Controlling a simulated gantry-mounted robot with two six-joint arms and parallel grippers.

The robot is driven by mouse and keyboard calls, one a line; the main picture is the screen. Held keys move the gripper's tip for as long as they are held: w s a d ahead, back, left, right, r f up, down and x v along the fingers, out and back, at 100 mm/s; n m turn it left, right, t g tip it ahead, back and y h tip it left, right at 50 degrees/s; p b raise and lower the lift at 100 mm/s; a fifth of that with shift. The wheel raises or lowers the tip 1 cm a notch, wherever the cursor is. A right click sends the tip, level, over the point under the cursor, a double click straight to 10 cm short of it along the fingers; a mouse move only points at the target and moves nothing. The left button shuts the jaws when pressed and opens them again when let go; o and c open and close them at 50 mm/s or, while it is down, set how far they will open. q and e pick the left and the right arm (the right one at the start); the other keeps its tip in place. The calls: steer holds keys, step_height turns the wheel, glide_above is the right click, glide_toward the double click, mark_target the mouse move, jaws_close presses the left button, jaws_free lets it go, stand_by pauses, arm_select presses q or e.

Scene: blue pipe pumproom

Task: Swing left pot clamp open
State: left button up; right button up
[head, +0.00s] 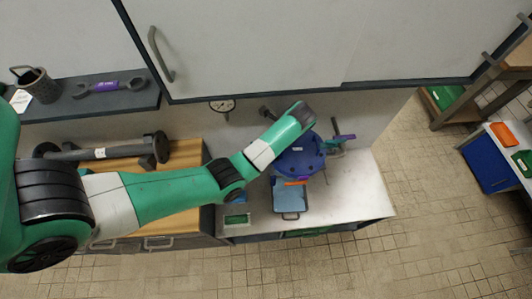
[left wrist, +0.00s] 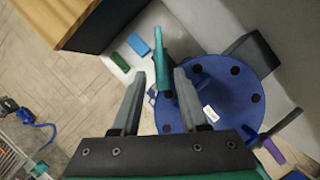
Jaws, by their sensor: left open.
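The blue round pot (head: 300,160) stands on the white counter in the head view, partly covered by my left arm. The left wrist view shows its flange (left wrist: 225,90) with dark bolt heads. A teal bar (left wrist: 158,48), which looks like a clamp handle, stands at the flange's left edge. My left gripper (left wrist: 160,73) is open, with a finger on each side of the bar's lower part. I cannot tell whether either finger touches it. A teal and purple handle (head: 344,138) sticks out right of the pot. The left fingers are hidden in the head view.
A blue tray (head: 290,198) and a green box (head: 237,219) are in front of the pot. A grey cabinet (head: 250,45) hangs above. The counter's right part (head: 365,195) is clear.

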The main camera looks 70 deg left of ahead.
arm_select(q)
steer(key=shift+p+x, duration=0.35)
steer(key=shift+x, duration=0.65)
steer(key=shift+s+a+f, duration=0.1)
steer(key=shift+a+f, duration=0.15)
steer(key=shift+f, duration=0.35)
jaws_close()
